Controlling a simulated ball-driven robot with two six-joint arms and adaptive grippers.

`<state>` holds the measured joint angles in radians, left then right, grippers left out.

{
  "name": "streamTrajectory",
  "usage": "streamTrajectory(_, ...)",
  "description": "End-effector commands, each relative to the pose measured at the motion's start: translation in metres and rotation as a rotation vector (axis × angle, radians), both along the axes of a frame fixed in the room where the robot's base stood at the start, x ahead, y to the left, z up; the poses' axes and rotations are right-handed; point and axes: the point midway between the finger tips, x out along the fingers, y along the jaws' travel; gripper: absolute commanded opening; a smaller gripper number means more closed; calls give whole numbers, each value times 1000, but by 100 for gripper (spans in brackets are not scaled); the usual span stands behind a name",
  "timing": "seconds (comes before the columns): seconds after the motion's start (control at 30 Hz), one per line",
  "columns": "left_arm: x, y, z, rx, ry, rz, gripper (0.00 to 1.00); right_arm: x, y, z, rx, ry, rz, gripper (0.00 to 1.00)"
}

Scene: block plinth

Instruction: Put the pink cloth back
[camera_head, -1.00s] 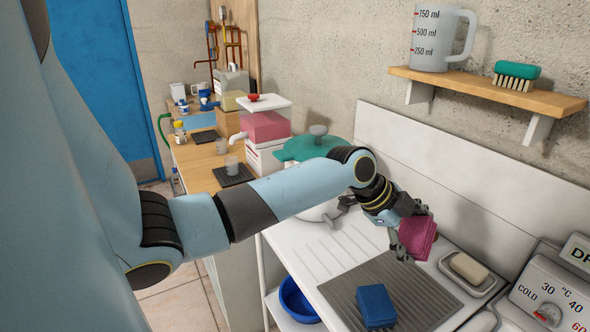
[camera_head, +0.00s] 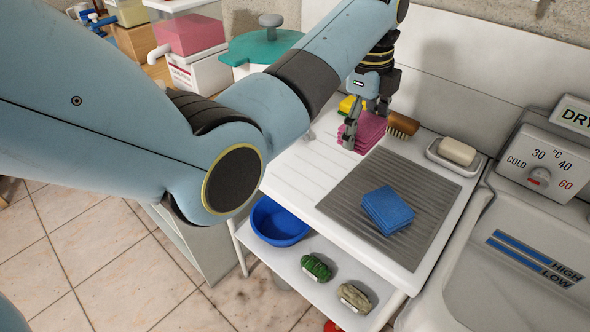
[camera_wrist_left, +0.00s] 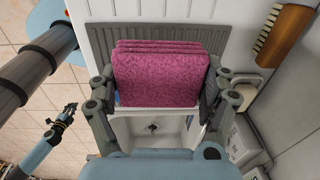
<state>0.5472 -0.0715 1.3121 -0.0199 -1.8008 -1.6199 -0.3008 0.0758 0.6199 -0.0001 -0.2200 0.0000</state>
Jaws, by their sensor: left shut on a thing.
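The pink cloth (camera_head: 370,132), a folded stack, is between the fingers of my left gripper (camera_head: 364,122), at the back left of the white draining board (camera_head: 318,168). In the left wrist view the cloth (camera_wrist_left: 160,73) fills the space between the two fingers of my left gripper (camera_wrist_left: 158,88), which is shut on it. The head view does not settle whether the cloth touches the board. A small dark gripper, my right one (camera_wrist_left: 64,114), shows at the left of the wrist view, too small to read.
A blue cloth (camera_head: 388,209) lies on the grey ribbed mat (camera_head: 432,190). A wooden brush (camera_head: 403,125), a yellow item (camera_head: 347,104) and a soap dish (camera_head: 438,158) are close by. A blue bowl (camera_head: 279,222) and two scrubbers are on the lower shelf. The mat's back is clear.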

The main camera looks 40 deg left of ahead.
Motion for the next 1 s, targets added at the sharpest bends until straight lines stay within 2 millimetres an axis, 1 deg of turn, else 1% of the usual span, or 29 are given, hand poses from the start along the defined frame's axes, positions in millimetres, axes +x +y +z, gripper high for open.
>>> streamTrajectory(0.07,2,1,0,24,19,0,55,1,-5,-1,-5,-1,2,0)
streamTrajectory(0.17,-4,13,-6,44,35,3,55,1,-8,3,-9,-1,3,0)
streamTrajectory(0.4,-32,65,-39,48,36,4,55,2,-9,17,-10,-2,3,0)
streamTrajectory(0.5,-42,83,-52,45,35,2,55,2,-8,21,-9,-2,3,0)
streamTrajectory(0.6,-48,96,-62,43,34,2,55,2,-6,23,-7,-2,2,0)
streamTrajectory(0.7,-52,103,-67,43,32,2,55,2,-3,24,-3,-2,1,0)
streamTrajectory(0.77,-53,104,-71,42,32,2,55,2,-1,23,-1,-2,0,0)
streamTrajectory(1.0,-53,104,-105,41,32,1,55,2,2,23,2,-2,-1,0)
